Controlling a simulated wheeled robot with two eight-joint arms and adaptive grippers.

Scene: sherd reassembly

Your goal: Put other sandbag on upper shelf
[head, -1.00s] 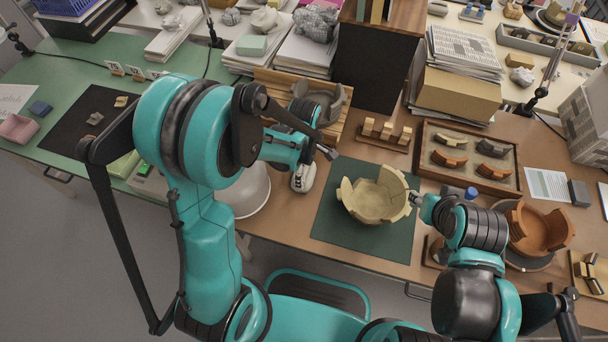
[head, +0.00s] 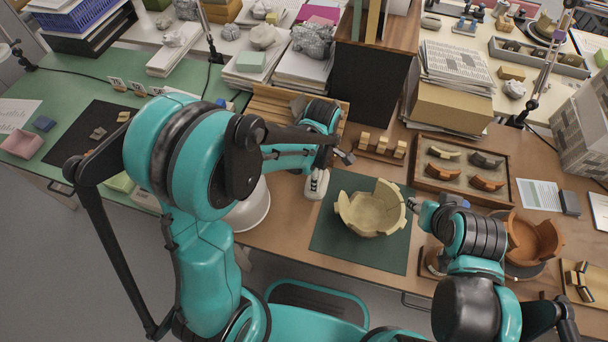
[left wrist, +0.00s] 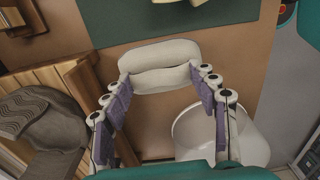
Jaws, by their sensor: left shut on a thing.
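My left gripper (left wrist: 160,88) is shut on a pale, pillow-like sandbag (left wrist: 158,66), with its purple-padded fingers at the bag's two ends. In the head view the sandbag (head: 317,184) shows small and pale below my left wrist, just left of the dark green mat (head: 340,252). I cannot tell its height above the table. My right gripper (head: 413,203) is at the right rim of the cream broken bowl (head: 370,212); its fingers are too small to read. No second sandbag is clearly visible. A dark cabinet with a wooden top (head: 400,30) stands behind; I cannot tell whether it is the upper shelf.
A slatted wooden rack (left wrist: 45,78) with a dark grey bowl piece (left wrist: 40,125) lies beside my left gripper. A white round vessel (left wrist: 230,125) is close on its other side. Small wooden blocks (head: 382,145) and a sherd tray (head: 463,172) stand behind the bowl.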

